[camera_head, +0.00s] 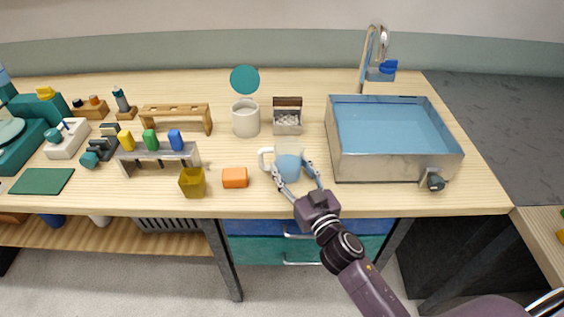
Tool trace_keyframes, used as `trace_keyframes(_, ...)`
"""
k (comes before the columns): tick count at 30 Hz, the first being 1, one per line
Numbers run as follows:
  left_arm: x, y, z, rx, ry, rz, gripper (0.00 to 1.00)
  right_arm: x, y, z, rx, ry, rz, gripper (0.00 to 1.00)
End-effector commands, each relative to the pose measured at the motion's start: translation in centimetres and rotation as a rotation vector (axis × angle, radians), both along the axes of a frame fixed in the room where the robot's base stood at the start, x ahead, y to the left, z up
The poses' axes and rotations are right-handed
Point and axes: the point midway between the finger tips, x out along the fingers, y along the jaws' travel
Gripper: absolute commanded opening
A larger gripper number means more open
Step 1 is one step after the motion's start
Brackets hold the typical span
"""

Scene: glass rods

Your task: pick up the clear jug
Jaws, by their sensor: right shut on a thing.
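The clear jug (289,153) stands upright near the front middle of the table, with its handle on the left and a bluish tint in its lower part. My right gripper (295,178) reaches in from the lower right. Its two fingers are around the jug's lower sides, shut on it. The jug's base is partly hidden by the fingers, and I cannot tell whether it touches the table. My left gripper is not in view.
A metal basin (389,170) with a faucet (372,50) stands right of the jug. An orange block (235,177) and a yellow cup (192,183) are to the left. A white canister (245,119) and a small box (287,122) stand behind.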

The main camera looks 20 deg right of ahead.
Motion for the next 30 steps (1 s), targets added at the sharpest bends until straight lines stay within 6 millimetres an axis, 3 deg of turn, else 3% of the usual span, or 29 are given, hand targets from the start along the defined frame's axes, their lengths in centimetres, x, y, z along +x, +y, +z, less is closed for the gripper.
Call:
trace_keyframes(4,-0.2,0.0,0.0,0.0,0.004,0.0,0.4,0.0,0.0,0.1,0.0,-0.002,0.001,0.2)
trace_keyframes(11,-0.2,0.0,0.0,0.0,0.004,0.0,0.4,0.0,0.0,0.2,0.0,-0.003,0.001,0.2)
trace_keyframes(17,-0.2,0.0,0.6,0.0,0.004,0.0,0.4,0.0,0.0,1.8,0.0,-0.007,0.002,0.2)
trace_keyframes(23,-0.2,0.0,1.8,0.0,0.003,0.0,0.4,0.0,0.0,5.8,-0.001,-0.009,0.003,0.2)
trace_keyframes(30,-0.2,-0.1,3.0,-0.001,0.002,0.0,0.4,0.0,0.1,12.7,-0.002,-0.009,0.005,0.2)
